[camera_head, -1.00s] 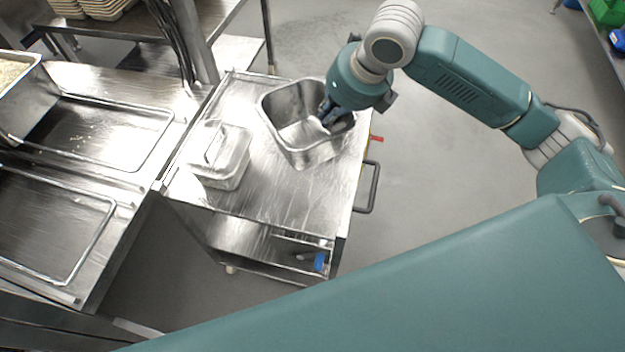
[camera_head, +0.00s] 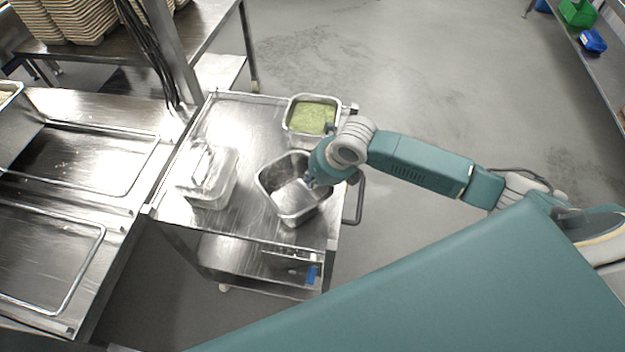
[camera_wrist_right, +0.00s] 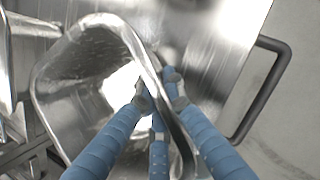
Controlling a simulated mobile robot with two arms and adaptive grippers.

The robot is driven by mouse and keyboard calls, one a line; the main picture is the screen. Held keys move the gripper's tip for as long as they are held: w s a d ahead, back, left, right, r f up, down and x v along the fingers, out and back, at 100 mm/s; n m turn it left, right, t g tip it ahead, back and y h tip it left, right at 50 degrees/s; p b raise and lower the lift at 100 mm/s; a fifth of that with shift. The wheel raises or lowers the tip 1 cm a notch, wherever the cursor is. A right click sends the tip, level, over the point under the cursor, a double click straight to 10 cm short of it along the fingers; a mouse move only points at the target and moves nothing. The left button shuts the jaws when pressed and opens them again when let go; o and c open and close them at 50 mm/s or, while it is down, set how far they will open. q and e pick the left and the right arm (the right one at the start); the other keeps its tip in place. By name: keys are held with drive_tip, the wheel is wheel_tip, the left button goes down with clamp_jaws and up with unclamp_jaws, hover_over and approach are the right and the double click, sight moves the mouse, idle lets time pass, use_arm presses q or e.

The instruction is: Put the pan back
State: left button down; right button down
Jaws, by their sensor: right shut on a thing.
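An empty steel pan (camera_head: 289,197) is over the front right part of the cart top in the head view. My right gripper (camera_head: 310,180) is shut on the pan's right rim. In the right wrist view my gripper's blue fingers (camera_wrist_right: 160,95) straddle the rim of the pan (camera_wrist_right: 85,75). I cannot tell whether the pan's base touches the cart. My left gripper is not in view.
The steel cart (camera_head: 240,118) also holds a clear lidded container (camera_head: 212,180) at left and a steel pan of green food (camera_head: 312,117) at the back right. A counter with rectangular openings (camera_head: 85,155) stands left. The cart handle (camera_head: 358,200) is at right.

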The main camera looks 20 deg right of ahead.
drive_tip(key=shift+w+f, duration=0.1)
drive_tip(key=shift+f, duration=0.35)
drive_tip(key=c, duration=1.9)
unclamp_jaws()
drive_tip(key=v, duration=1.2)
drive_tip(key=shift+b, duration=0.4)
